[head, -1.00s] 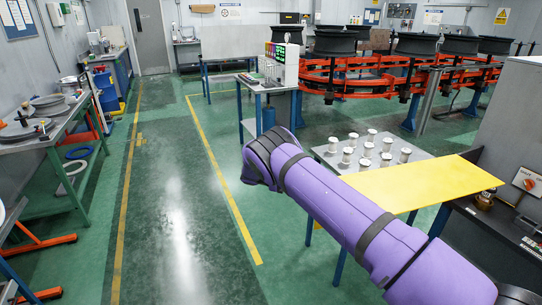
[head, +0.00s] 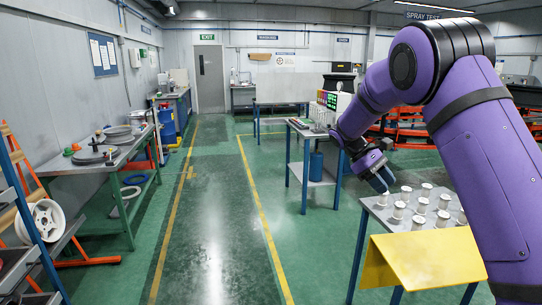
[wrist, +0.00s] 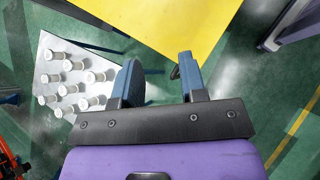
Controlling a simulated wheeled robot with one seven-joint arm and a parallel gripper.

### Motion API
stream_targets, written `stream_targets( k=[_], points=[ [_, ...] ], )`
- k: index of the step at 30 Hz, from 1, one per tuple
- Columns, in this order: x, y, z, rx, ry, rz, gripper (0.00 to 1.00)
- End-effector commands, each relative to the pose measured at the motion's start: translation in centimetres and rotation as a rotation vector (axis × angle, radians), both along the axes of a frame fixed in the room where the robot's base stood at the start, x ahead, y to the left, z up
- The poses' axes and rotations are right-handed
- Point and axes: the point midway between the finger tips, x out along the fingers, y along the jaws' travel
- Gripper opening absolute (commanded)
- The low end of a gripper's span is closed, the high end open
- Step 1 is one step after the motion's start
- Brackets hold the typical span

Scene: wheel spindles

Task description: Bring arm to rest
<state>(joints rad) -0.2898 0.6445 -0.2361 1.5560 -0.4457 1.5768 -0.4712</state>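My purple arm rises on the right of the head view, bends at a high elbow and comes down to my gripper (head: 384,180), which is small there, by the far left corner of the spindle table (head: 372,208). In the wrist view my gripper (wrist: 158,75) has its two blue fingers well apart, with nothing between them. Several white wheel spindles (head: 422,205) stand upright on the grey table top; they also show at the left of the wrist view (wrist: 72,75).
A yellow panel (head: 425,258) lies at the near side of the spindle table. A small blue-legged table (head: 310,150) stands beyond it. A workbench (head: 120,155) and a white wheel rim (head: 40,222) are at left. The green floor (head: 205,230) between is open.

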Motion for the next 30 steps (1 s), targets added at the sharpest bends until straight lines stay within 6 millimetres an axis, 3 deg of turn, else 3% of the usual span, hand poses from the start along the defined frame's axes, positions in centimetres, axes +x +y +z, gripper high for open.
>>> stream_targets(
  k=[1, 6, 15, 21, 30],
  points=[
    [-1.0, -0.3, 1.5, 0.025, -0.038, -0.015, 0.38],
    [-4.4, -0.9, 5.1, 0.105, -0.159, -0.067, 0.38],
    [-11.1, -1.4, 10.4, 0.235, -0.374, -0.158, 0.38],
    [-16.1, -1.3, 13.1, 0.314, -0.516, -0.222, 0.38],
    [-23.8, -0.7, 15.4, 0.422, -0.730, -0.322, 0.38]
  ],
)
